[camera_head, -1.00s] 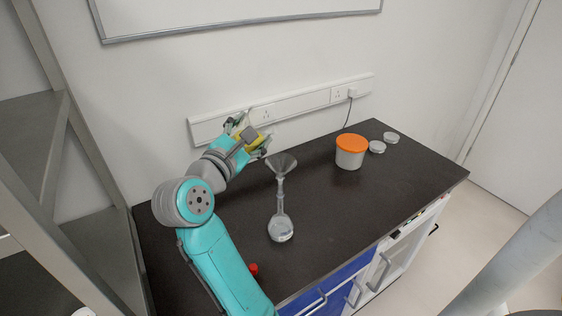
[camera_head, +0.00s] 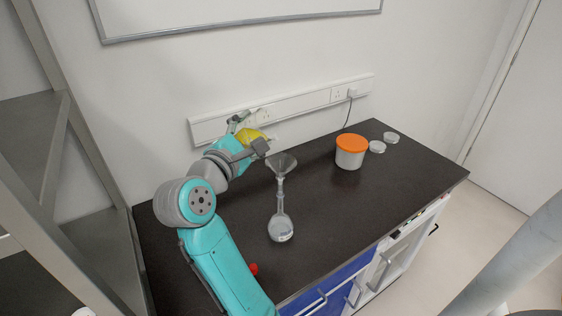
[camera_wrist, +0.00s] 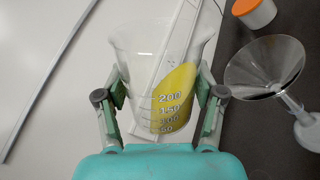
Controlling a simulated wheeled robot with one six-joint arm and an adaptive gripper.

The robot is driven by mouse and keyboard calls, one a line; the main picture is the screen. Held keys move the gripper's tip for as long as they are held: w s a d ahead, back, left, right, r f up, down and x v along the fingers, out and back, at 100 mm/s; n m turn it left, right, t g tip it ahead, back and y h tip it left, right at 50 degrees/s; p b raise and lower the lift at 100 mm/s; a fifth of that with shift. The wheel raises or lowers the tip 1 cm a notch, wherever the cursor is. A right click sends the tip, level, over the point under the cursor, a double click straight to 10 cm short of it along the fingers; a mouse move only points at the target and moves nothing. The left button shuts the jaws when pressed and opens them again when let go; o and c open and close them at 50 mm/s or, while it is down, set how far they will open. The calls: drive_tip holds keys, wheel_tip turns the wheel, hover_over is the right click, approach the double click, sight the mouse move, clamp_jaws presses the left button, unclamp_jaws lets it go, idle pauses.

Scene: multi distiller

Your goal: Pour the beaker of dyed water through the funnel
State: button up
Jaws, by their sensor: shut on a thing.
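My gripper (camera_head: 252,143) is shut on the clear beaker (camera_wrist: 140,55) of yellow dyed water (camera_wrist: 174,98). In the wrist view my fingers (camera_wrist: 158,98) clasp its two sides. The beaker is tilted in the head view, and the yellow water (camera_head: 251,134) lies towards one side of it. The glass funnel (camera_head: 281,163) sits in the neck of the round flask (camera_head: 280,229) on the dark bench. The beaker is up and left of the funnel in the head view. The funnel's open cone is right of the beaker in the wrist view (camera_wrist: 264,66). I see no yellow in the flask.
A white tub with an orange lid (camera_head: 351,146) stands right of the funnel, with two small dishes (camera_head: 384,141) beyond it. A red object (camera_head: 253,269) lies near my arm. A socket rail (camera_head: 290,106) runs along the wall behind. The bench's right front is clear.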

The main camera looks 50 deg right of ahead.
drive_tip(key=shift+s+f+m, duration=0.1)
drive_tip(key=shift+f+m, duration=0.1)
drive_tip(key=shift+m, duration=0.8)
idle(0.4)
drive_tip(key=shift+s+d+r+m, duration=0.15)
drive_tip(key=shift+r+m, duration=0.25)
drive_tip(key=shift+m, duration=0.5)
idle(0.6)
drive_tip(key=shift+s+f+m+p, duration=0.25)
drive_tip(key=shift+f+m+p, duration=0.1)
drive_tip(key=shift+m, duration=0.45)
idle(1.9)
drive_tip(key=shift+s+d+r+m, duration=0.15)
drive_tip(key=shift+s+r+m, duration=0.2)
drive_tip(key=shift+m, duration=0.55)
idle(1.2)
drive_tip(key=shift+w+f+n, duration=0.15)
drive_tip(key=shift+w+n, duration=0.1)
drive_tip(key=shift+n, duration=0.25)
drive_tip(key=shift+w+n+p, duration=0.25)
drive_tip(key=shift+n+p, duration=0.05)
drive_tip(key=shift+n, duration=0.5)
drive_tip(key=shift+w+a+n, duration=0.15)
drive_tip(key=shift+a+n, duration=0.05)
drive_tip(key=shift+n, duration=0.4)
